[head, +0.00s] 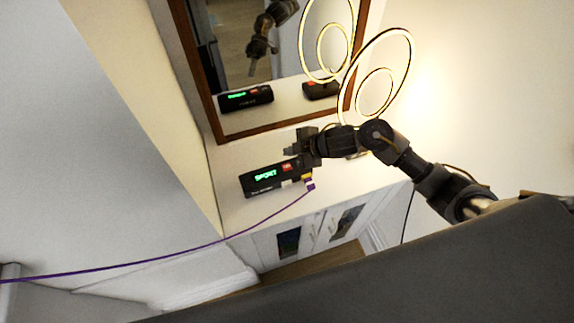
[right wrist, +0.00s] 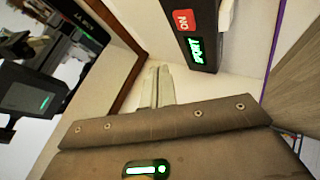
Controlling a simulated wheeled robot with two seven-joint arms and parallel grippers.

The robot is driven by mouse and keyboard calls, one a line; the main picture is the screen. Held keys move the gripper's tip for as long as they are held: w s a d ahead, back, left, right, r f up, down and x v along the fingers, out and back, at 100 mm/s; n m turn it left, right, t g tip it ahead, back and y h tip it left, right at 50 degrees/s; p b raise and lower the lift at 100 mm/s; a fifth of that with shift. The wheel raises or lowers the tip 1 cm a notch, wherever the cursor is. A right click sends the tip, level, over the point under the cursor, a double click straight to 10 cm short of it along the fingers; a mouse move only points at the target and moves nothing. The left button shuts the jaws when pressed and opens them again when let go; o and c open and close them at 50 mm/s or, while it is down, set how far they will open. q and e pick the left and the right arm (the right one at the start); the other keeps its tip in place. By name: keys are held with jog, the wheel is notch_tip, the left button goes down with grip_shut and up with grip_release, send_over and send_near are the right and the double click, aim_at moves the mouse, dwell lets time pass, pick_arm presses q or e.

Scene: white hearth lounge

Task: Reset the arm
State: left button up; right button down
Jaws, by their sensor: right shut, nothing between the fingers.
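My right arm reaches in from the right in the head view, above the white cabinet top. Its right gripper (head: 291,150) is over the back edge of a black box (head: 264,188) with a green lit display and a red button. In the right wrist view the two pale fingers of the right gripper (right wrist: 156,78) are together with nothing between them. The black box (right wrist: 190,30) is beyond the fingertips, apart from them in that view. My left gripper is not in view.
A wood-framed mirror (head: 215,117) stands behind, reflecting the box and an arm. A glowing ring lamp (head: 410,62) is beside my right arm. A purple cable (head: 222,240) runs left from a purple plug (head: 310,185) by the box. The white cabinet top (head: 238,215) is bare in front.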

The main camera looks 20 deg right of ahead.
dwell(0.5)
jog(key=shift+s+a+f, duration=0.1)
jog(key=shift+s+a, duration=0.15)
jog(key=s+d+f+m+g+h, duration=0.1)
jog(key=s+d+m+h, duration=0.3)
jog(key=s, duration=0.6)
jog(key=s+d+f+m+g, duration=0.1)
jog(key=s+d+m, duration=0.2)
jog(key=s+m, duration=0.5)
jog(key=s+d+f+m+g+h, duration=0.1)
jog(key=s+d+m+h, duration=0.2)
jog(key=s, duration=0.8)
notch_tip(320, 180, down, 34)
jog(key=s+g+b, duration=0.1)
jog(key=s+b, duration=0.1)
jog(key=b, duration=0.5)
jog(key=s+d+f+g+b, duration=0.1)
jog(key=s+d+f+b, duration=0.2)
jog(key=s+f, duration=1.2)
notch_tip(320, 180, down, 3)
jog(key=shift+f+m+g+b, duration=0.15)
jog(key=shift+m+g+b, duration=0.15)
jog(key=shift+b, duration=0.05)
